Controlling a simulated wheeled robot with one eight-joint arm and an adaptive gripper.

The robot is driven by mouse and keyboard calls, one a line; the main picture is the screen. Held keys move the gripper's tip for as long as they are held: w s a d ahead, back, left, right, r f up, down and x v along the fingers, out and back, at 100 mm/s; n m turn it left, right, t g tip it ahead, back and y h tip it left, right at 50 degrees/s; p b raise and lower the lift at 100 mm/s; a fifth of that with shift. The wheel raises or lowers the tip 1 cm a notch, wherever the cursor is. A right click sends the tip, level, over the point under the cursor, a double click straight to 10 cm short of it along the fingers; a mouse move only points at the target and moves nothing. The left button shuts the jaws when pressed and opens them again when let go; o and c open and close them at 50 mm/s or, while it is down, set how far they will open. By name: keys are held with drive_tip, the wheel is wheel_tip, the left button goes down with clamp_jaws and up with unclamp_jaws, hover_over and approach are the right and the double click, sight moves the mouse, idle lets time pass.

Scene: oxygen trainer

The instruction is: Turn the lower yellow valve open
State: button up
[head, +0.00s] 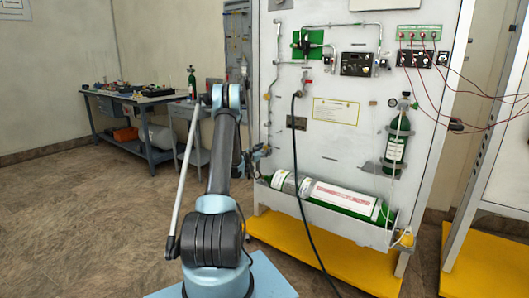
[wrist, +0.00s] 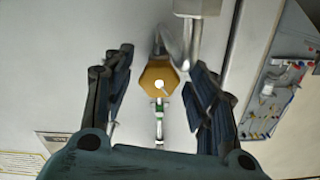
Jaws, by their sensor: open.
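A yellow hexagonal valve knob (wrist: 150,74) with a white dot at its middle faces me in the wrist view. A grey metal pipe fitting (wrist: 198,35) lies just beside it. My gripper (wrist: 158,88) is open, with one finger on either side of the knob and no clear contact. In the head view my gripper (head: 258,154) is at the lower left edge of the white panel (head: 330,150). It hides the lower valve there. A small yellowish valve (head: 267,96) shows higher on the same edge.
A large green and white cylinder (head: 330,195) lies in a tray low on the panel. A small green cylinder (head: 397,142) stands at its right. A black hose (head: 300,190) hangs down the front.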

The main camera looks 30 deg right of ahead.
drive_tip(key=shift+d, duration=0.15)
drive_tip(key=c, duration=1)
drive_tip(key=shift+c, duration=0.2)
drive_tip(key=shift+n, duration=0.3)
drive_tip(key=n, duration=0.4)
drive_tip(key=shift+w, duration=0.15)
drive_tip(key=o, duration=1)
